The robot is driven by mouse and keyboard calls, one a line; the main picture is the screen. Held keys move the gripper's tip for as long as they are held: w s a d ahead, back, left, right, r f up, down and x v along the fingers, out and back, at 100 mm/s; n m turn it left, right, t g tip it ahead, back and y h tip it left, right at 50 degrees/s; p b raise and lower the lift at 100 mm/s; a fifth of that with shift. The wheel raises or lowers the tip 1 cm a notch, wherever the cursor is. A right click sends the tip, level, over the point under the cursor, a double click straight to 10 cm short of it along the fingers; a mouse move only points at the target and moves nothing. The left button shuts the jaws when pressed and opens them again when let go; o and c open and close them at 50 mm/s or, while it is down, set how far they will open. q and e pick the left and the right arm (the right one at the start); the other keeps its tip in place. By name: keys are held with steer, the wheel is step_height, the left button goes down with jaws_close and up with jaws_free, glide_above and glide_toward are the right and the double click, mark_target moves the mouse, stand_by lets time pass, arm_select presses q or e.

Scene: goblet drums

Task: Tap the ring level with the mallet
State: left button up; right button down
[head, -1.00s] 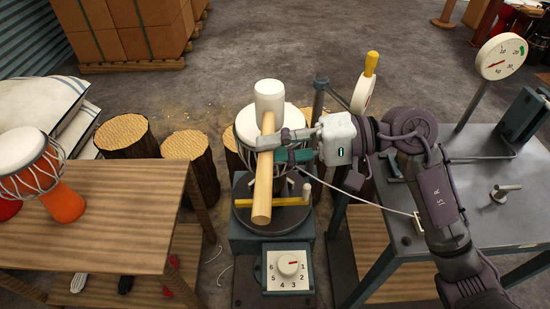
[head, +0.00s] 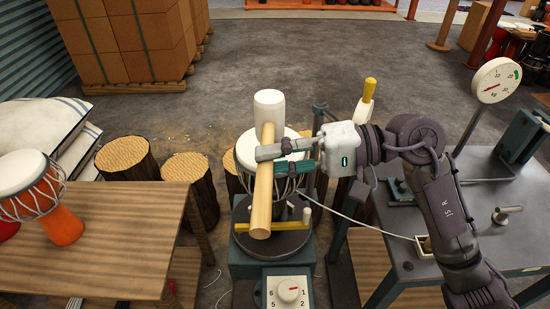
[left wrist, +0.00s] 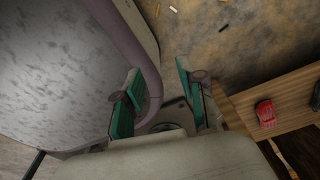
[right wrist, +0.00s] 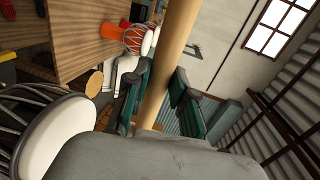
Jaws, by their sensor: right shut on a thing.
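The mallet's white head (head: 269,110) and pale wooden handle (head: 262,190) show in the head view. My right gripper (head: 264,153) is shut on the handle, which also crosses the right wrist view (right wrist: 172,65) between my right fingers. The goblet drum (head: 247,150) stands upright on a dark turntable, behind and below the mallet. Its white skin and corded side show in the right wrist view (right wrist: 66,140). The mallet looks apart from the drum. The ring's tilt cannot be told. My left gripper (left wrist: 158,72) is open and empty, seen only in the left wrist view.
A wooden table (head: 120,235) with an orange drum (head: 55,205) stands left. A steel bench (head: 480,225) with a round gauge (head: 497,80) stands right. A numbered dial box (head: 288,292) is in front of the turntable. A yellow-handled tool (head: 369,92) stands behind my right wrist. Log stumps (head: 188,180) line the back.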

arm_select(q)
step_height(320, 180, down, 8)
steer(key=d+b, duration=0.1)
steer(key=b, duration=0.6)
steer(key=w+r+b, duration=0.2)
steer(key=w+r, duration=0.2)
steer(key=w, duration=0.5)
arm_select(e)
step_height(320, 180, down, 7)
arm_select(q)
steer(key=s+f+p, duration=0.2)
steer(key=s, duration=0.6)
steer(key=shift+a+f+p, duration=0.35)
steer(key=shift+a+f, duration=0.05)
arm_select(e)
step_height(320, 180, up, 8)
steer(key=shift+f, duration=0.25)
arm_select(q)
steer(key=shift+w, duration=0.1)
arm_select(e)
steer(key=shift+r, duration=0.1)
arm_select(q)
steer(key=shift+s+r+p, duration=0.3)
steer(key=shift+s+p, duration=0.1)
steer(key=shift+p, duration=0.1)
arm_select(e)
step_height(320, 180, up, 4)
steer(key=shift+f, duration=0.1)
